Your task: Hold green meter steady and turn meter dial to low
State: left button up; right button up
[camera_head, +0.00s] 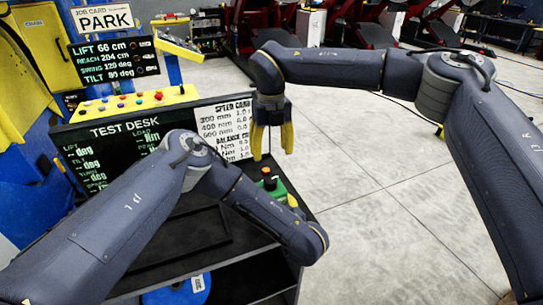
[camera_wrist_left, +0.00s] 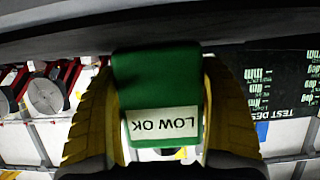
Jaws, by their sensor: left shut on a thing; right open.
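The green meter (camera_head: 279,190) is at the right edge of the test desk, partly hidden by my left arm. A dark knob with a red part (camera_head: 268,178) stands on its top; its setting is too small to read. In the left wrist view my left gripper (camera_wrist_left: 160,80) is shut on the green meter (camera_wrist_left: 155,68), one yellow finger along each side. A white label (camera_wrist_left: 163,122) on it reads LOW OK, upside down. My right gripper (camera_head: 272,140) is open and empty, pointing down above the meter, with its yellow fingers apart.
A TEST DESK screen (camera_head: 112,158) and a white speed card (camera_head: 226,131) stand behind the desktop. A yellow button panel (camera_head: 135,103) is beyond them. Tiled floor (camera_head: 390,200) lies open to the right.

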pick_arm(q)
jog(key=shift+f, duration=0.15)
jog(key=o, duration=1.6)
